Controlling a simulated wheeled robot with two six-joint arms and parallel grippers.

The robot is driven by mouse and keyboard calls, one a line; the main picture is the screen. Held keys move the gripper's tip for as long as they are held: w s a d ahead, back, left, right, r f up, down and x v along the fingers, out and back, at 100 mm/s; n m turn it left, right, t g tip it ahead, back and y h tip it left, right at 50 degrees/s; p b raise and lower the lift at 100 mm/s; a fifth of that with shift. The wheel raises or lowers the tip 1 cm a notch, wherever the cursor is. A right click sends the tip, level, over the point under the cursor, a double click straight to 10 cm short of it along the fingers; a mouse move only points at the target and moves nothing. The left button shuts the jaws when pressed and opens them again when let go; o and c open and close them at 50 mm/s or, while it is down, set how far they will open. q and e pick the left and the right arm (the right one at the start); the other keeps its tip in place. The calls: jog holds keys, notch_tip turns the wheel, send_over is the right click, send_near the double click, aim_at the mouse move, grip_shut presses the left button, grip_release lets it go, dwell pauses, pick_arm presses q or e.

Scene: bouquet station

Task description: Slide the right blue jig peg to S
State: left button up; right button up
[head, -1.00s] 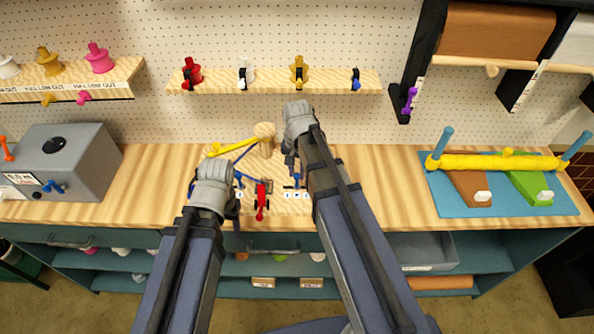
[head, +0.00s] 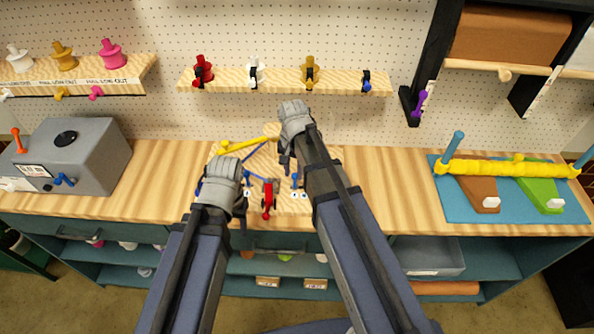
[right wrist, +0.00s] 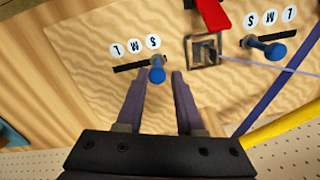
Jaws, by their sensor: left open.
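The right blue jig peg (head: 295,181) stands in its dark slot on the wooden jig board. In the right wrist view the peg (right wrist: 157,72) is at the slot's S end, beside the S label (right wrist: 153,41); the M and L labels lie further left. My right gripper (right wrist: 160,76) is open, its two dark fingertips on either side of the peg's end, with gaps visible. In the head view my right gripper (head: 286,167) is partly hidden by its wrist. My left gripper (head: 240,203) is over the left part of the board, its fingers mostly hidden.
A red clamp (head: 268,198) sits mid-board. The other blue peg (right wrist: 268,48) stands at its own labelled slot. A yellow stick and blue strand lie behind.

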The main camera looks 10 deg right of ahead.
aim_at(293, 175)
jog(key=o, duration=0.4)
jog(key=shift+a, duration=0.1)
jog(key=shift+c, duration=0.2)
notch_tip(293, 175, up, 8)
jog(key=p, duration=0.8)
jog(key=shift+f, duration=0.15)
jog(key=s+a+f+n+b, duration=0.3)
jog(key=s+f+n+b, duration=0.1)
jog(key=s, duration=0.3)
jog(key=s+a+f+n+h+b, duration=0.1)
jog(key=s+a+f+n+b, duration=0.3)
jog(key=s+n, duration=0.2)
jog(key=shift+s+a+f+n+b, duration=0.2)
jog(key=shift+s+a+n+b, duration=0.15)
jog(key=shift+s, duration=0.75)
